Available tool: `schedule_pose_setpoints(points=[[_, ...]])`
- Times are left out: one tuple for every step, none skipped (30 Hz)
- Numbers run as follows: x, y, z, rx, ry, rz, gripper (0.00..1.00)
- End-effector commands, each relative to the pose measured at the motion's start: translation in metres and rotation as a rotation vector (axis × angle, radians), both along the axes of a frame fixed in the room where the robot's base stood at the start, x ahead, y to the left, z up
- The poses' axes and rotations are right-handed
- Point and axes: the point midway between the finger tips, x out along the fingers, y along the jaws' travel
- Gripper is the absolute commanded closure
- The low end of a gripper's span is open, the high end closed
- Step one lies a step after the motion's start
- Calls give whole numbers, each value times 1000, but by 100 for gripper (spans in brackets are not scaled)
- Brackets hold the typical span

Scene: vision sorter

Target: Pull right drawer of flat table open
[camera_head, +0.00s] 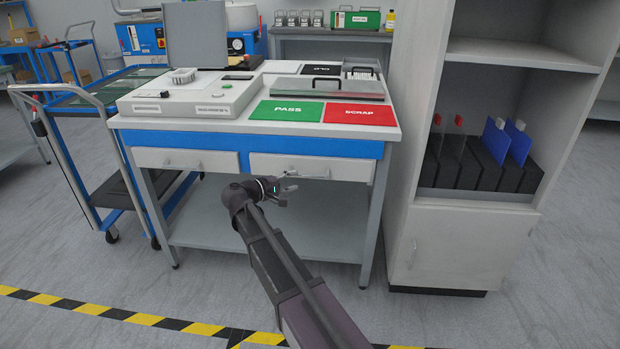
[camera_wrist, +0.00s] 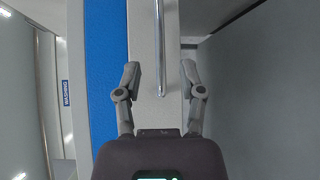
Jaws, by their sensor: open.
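The flat table (camera_head: 253,225) has a white top, a blue band and two light drawer fronts side by side. The right drawer (camera_head: 345,171) looks shut, level with the left drawer (camera_head: 215,161). Its metal handle (camera_wrist: 159,45) is a thin bar, upright in the wrist view. My gripper (camera_head: 286,188) is in front of the right drawer, by the left end of its handle. In the wrist view my gripper (camera_wrist: 161,72) is open, with one finger on each side of the handle's near end. Clear gaps show on both sides of the bar.
A tall white cabinet (camera_head: 405,170) stands close to the table's right. A blue cart (camera_head: 95,100) stands at the left. The tabletop holds a green PASS mat (camera_head: 287,111) and a red SCRAP mat (camera_head: 361,114). The floor in front is clear, with striped tape (camera_head: 130,314).

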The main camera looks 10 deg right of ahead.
Motion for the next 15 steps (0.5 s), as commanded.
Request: schedule_pose_setpoints(points=[[4,-8,-2,0,1,-3,49],[6,-12,-3,0,1,-3,49],[9,-17,-4,0,1,-3,49],[11,-21,-4,0,0,-2,49],[13,-25,-5,0,0,-2,49],[15,-30,-6,0,1,-3,49],[17,-34,-6,0,1,-3,49],[19,-37,-7,0,0,-2,49],[21,-41,-7,0,0,-1,49],[22,-44,-8,0,0,-1,49],[24,-47,-8,0,0,-2,49],[25,-51,-9,1,1,-2,49],[26,-53,-9,0,0,-2,49],[27,-54,-9,0,0,-1,49],[28,-56,-9,0,0,-1,49]])
